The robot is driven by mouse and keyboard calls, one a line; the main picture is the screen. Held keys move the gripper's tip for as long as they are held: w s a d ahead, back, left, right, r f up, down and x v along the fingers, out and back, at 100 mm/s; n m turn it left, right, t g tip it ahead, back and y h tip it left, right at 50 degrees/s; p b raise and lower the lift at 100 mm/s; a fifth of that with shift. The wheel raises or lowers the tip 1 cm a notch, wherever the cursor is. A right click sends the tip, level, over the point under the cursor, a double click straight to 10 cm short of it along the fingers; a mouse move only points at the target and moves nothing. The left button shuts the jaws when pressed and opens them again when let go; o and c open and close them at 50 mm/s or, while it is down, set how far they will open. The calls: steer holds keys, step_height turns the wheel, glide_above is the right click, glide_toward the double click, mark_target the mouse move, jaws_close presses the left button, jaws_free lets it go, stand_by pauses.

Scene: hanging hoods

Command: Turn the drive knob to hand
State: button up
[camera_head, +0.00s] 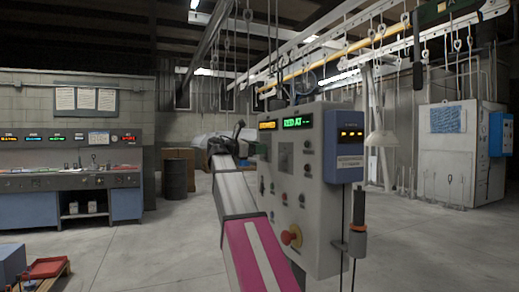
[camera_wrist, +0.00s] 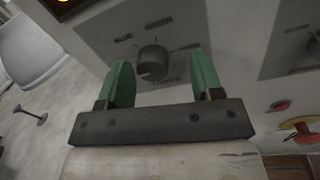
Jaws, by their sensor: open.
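In the wrist view my gripper (camera_wrist: 162,75) is open, with one green finger to the left of the knob and one to the right. Gaps show between the fingers and the knob, and nothing is held. In the head view my gripper (camera_head: 226,138) is at the left side of the grey control cabinet (camera_head: 325,215); the knob is not clearly seen there.
A second knob (camera_wrist: 315,45) is at the right edge of the wrist view, above a red button (camera_wrist: 280,106) and a red-and-yellow switch (camera_wrist: 300,125). The cabinet carries a blue box (camera_head: 343,146) and a red stop button (camera_head: 291,236).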

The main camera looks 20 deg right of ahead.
steer(key=shift+d, duration=0.4)
